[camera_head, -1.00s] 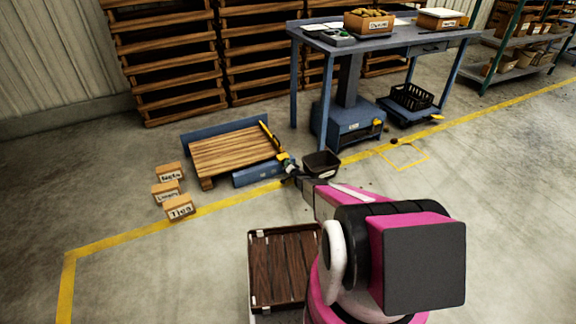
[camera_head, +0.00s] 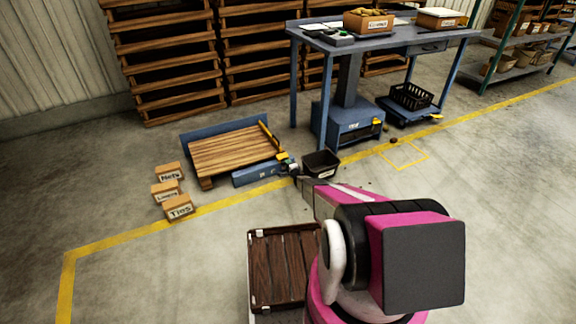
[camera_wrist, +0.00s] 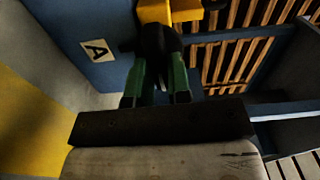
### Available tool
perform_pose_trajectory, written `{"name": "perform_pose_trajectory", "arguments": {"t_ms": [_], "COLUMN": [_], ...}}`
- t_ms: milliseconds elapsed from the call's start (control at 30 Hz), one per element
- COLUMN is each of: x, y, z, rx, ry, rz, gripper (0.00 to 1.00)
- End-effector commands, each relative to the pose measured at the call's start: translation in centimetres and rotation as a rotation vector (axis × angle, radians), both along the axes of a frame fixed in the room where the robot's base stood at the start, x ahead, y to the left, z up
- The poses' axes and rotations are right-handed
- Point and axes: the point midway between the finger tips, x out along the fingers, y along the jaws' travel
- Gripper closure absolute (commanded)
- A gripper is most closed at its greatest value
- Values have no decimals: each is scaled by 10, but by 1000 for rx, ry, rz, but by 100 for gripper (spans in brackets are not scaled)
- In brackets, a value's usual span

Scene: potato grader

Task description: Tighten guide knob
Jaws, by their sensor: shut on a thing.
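The potato grader is a low unit with a slatted wooden bed (camera_head: 235,153) and blue sides (camera_head: 255,174), left of centre in the head view. A yellow guide (camera_head: 268,134) runs along the bed's right edge. In the wrist view, a yellow part of the guide (camera_wrist: 168,10) carries a black knob (camera_wrist: 158,42). My gripper (camera_wrist: 160,75) has green fingers shut around the knob, and they hide part of it. In the head view my gripper (camera_head: 288,166) is small at the bed's right front corner. The knob's tightness cannot be told.
A dark bin (camera_head: 321,164) stands right beside my gripper. Labelled boxes (camera_head: 180,207) sit on the floor at left. A blue workbench (camera_head: 385,42) stands behind. Floor in front is mostly clear.

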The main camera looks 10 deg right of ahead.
Motion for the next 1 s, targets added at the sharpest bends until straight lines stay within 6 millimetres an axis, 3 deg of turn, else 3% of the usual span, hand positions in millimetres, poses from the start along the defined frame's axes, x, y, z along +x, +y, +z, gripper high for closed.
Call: {"name": "perform_pose_trajectory", "arguments": {"t_ms": [633, 667, 700, 733, 1000], "x": [1, 1, 1, 1, 0], "y": [-2, -2, -2, -2, 0], "z": [-1, -1, -1, -1, -1], "rx": [51, 51, 51, 50, 47], "ry": [18, 18, 18, 17, 16], "rz": [-4, -4, -4, -4, -1], "gripper": [100, 75, 62, 56, 56]}}
